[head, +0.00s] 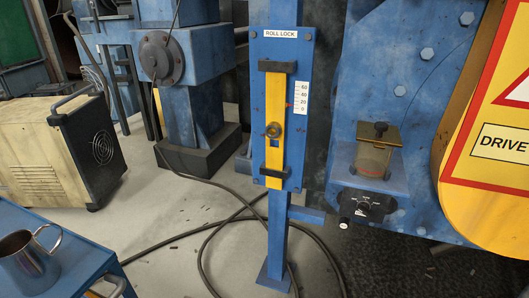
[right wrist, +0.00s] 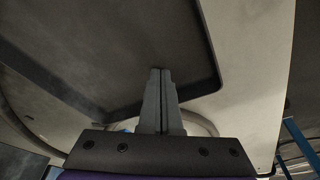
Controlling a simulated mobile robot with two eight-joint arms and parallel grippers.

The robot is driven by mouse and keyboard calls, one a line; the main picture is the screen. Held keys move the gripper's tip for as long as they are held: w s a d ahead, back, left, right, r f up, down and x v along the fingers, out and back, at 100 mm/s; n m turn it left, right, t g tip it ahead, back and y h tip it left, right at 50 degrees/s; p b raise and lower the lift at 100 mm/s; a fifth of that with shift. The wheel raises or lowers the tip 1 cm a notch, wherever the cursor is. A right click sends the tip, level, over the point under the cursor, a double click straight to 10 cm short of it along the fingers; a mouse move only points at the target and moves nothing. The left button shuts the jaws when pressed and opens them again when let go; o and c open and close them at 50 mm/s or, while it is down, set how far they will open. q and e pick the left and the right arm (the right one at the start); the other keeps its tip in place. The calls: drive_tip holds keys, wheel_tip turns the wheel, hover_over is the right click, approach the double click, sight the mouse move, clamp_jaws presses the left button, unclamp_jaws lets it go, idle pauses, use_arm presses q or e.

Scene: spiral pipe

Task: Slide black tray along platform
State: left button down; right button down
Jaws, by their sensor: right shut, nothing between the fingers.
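In the right wrist view a dark, flat, rimmed shape with a rounded corner, which looks like the black tray (right wrist: 105,58), fills the upper left. A pale surface (right wrist: 250,60) shows beyond its edge; I cannot tell whether this is the platform. My right gripper (right wrist: 161,72) is shut with nothing between its fingers. Its fingertips overlap the dark shape in the picture, close to its lower edge; I cannot tell whether they touch it. No black tray and neither gripper shows in the head view.
A blue post carries a ROLL LOCK panel with a yellow slider (head: 273,130). A metal jug (head: 28,262) stands on a blue table (head: 75,272) at lower left. Black cable (head: 190,232) loops over the floor.

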drive_tip(key=shift+a+r+p, duration=0.15)
drive_tip(key=shift+r+p, duration=0.15)
drive_tip(key=shift+r, duration=0.45)
drive_tip(key=shift+a+r+p, duration=0.1)
drive_tip(key=shift+r+p, duration=0.15)
drive_tip(key=shift+r, duration=0.5)
wheel_tip(320, 180, up, 4)
drive_tip(key=shift+w+a+f+p, duration=0.1)
drive_tip(key=shift+p, duration=0.65)
